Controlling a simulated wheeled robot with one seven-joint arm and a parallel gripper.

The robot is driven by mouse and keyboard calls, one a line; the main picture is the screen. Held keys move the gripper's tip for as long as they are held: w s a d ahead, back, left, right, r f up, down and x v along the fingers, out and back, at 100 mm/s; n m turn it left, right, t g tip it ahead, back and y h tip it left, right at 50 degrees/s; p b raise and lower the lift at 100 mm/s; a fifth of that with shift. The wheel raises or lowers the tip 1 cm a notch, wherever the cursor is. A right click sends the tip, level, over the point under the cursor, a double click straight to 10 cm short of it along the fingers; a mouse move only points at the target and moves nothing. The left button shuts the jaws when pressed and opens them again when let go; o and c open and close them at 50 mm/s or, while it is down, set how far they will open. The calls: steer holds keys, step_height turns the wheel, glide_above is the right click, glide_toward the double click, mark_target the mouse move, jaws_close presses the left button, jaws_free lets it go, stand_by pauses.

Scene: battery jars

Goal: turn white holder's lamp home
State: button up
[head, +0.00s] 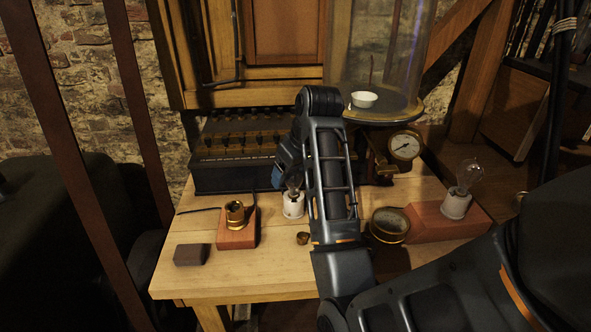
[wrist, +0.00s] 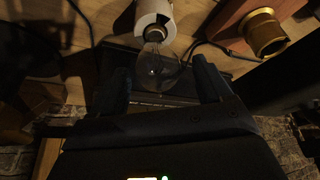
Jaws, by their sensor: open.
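A white holder (head: 293,208) stands on the table near the middle, with a clear glass lamp (head: 294,183) in its top. My gripper (wrist: 162,78) is open. In the wrist view the lamp's bulb (wrist: 157,70) lies between the two fingers, with a gap to each side. The white holder (wrist: 154,12) is beyond it at the top edge. Whether the lamp is fully seated cannot be told. A second white holder (head: 456,204) with a clear lamp (head: 469,175) stands on a reddish block at the right. My arm hides part of the table's middle.
A brass socket (head: 235,213) sits on a reddish block (head: 237,238) at the left, beside a dark block (head: 191,254). A small brass piece (head: 303,238) and a round brass dish (head: 389,225) lie near my arm. A dark battery box (head: 230,180) and a gauge (head: 404,146) stand behind.

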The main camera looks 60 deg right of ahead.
steer(key=shift+w+f, duration=0.15)
steer(key=shift+f, duration=0.2)
steer(key=shift+c, duration=0.2)
steer(key=c, duration=1.2)
steer(key=shift+o, duration=0.2)
steer(key=m+h+p, duration=0.1)
steer(key=m, duration=0.2)
steer(key=shift+d+r+g+p, duration=0.1)
steer(key=shift+r+g+p, duration=0.05)
steer(key=shift+g+p, duration=0.25)
steer(key=m+h, duration=0.1)
steer(key=m, duration=0.2)
steer(key=shift+d+g+p, duration=0.15)
steer(key=shift+g+p, duration=0.25)
steer(key=shift+m, duration=0.3)
